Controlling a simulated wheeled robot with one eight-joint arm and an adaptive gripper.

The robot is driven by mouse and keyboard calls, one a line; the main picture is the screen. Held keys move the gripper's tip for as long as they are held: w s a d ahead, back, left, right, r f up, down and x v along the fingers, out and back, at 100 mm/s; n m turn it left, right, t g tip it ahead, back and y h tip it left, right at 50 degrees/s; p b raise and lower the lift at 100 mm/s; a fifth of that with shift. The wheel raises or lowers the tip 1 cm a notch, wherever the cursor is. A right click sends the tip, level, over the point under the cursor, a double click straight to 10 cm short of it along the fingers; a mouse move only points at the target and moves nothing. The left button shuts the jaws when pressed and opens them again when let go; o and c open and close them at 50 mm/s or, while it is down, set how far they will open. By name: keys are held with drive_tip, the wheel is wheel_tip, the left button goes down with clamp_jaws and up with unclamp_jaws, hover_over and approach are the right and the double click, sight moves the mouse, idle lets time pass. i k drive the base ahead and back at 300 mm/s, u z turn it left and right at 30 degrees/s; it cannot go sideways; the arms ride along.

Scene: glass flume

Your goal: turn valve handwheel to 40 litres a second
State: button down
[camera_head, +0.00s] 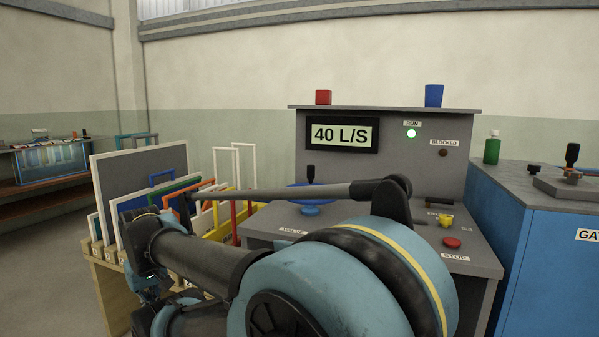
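The blue valve handwheel (312,209) with a black upright knob (310,173) stands on the grey control desk, partly hidden behind my arm. A VALVE label (293,231) is in front of it. The display (341,135) on the panel reads 40 L/S. My arm fills the lower middle of the view. My gripper (158,293) is at the lower left, in front of the wooden rack and well apart from the handwheel. Its fingers are largely hidden, so I cannot tell whether they are open.
The green RUN lamp (411,133) is lit; the BLOCKED lamp (443,152) is dark. A red STOP button (451,242) and a yellow knob (446,220) sit at the desk's right. A rack of coloured frames (105,290) stands left. A blue cabinet (540,250) stands right.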

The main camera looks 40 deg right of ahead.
sight(311, 167)
drive_tip(key=u, duration=0.05)
drive_tip(key=k, duration=1.3)
drive_tip(key=z, duration=0.6)
drive_tip(key=i, duration=1)
drive_tip(key=u, duration=0.05)
